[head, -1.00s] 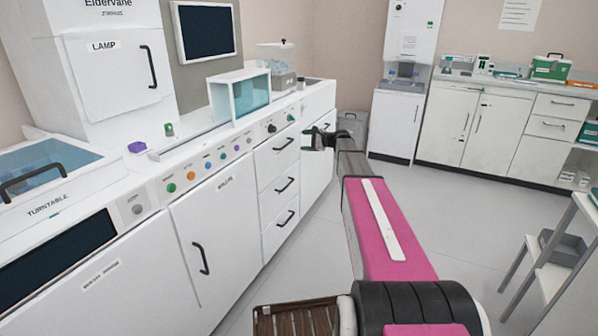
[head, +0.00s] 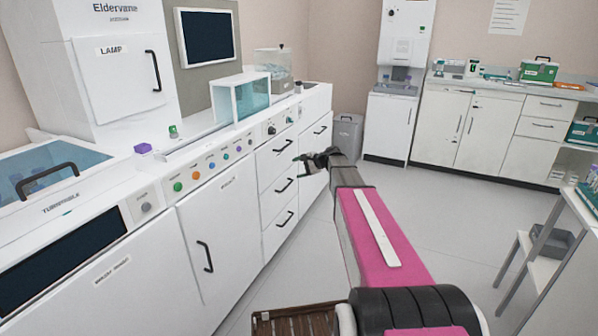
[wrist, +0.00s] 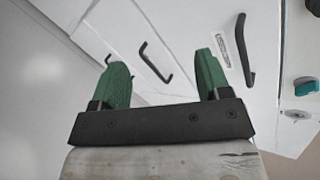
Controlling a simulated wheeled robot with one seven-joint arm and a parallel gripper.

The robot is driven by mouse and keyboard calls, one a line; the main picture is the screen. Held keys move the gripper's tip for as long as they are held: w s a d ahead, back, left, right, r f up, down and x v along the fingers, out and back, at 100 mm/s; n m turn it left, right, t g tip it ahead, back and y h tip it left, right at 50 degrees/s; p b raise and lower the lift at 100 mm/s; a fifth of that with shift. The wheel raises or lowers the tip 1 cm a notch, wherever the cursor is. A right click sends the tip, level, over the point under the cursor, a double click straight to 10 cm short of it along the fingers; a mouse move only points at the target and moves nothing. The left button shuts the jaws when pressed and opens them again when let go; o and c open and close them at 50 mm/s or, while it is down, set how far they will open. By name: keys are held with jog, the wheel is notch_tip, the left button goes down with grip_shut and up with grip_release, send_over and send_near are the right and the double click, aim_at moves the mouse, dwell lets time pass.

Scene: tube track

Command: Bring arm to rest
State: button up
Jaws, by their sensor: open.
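My arm reaches forward over the floor beside the white cabinet (head: 220,232). My gripper (head: 300,172) hangs in front of the drawers (head: 283,168) on the left, apart from their handles as far as I can tell. In the wrist view, the two green fingers of my gripper (wrist: 160,75) are spread wide with nothing between them. White drawer fronts with black handles (wrist: 155,62) show beyond the fingers.
A coloured-button panel (head: 210,163) runs along the cabinet. A purple block (head: 143,148) and a small green item (head: 173,131) sit on its top. A grey bin (head: 347,134) stands beyond my gripper. A shelf cart (head: 553,262) stands at right. The middle floor is clear.

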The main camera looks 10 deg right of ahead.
jog(key=shift+s+a+f, duration=0.1)
jog(key=shift+s+f, duration=0.05)
jog(key=shift+s, duration=0.15)
jog(key=s+f+n+g+h, duration=0.2)
jog(key=s+f+n+h, duration=0.1)
jog(key=s, duration=0.9)
jog(key=s+f+n+g+h, duration=0.2)
jog(key=s+f+n+h, duration=0.2)
jog(key=s, duration=0.8)
jog(key=s+f+n+g+h, duration=0.2)
jog(key=s+f, duration=0.4)
jog(key=s, duration=0.5)
jog(key=shift+s+d+n+h, duration=0.3)
jog(key=shift+s+n+h, duration=0.1)
jog(key=shift+n+h, duration=0.55)
jog(key=shift+c, duration=0.3)
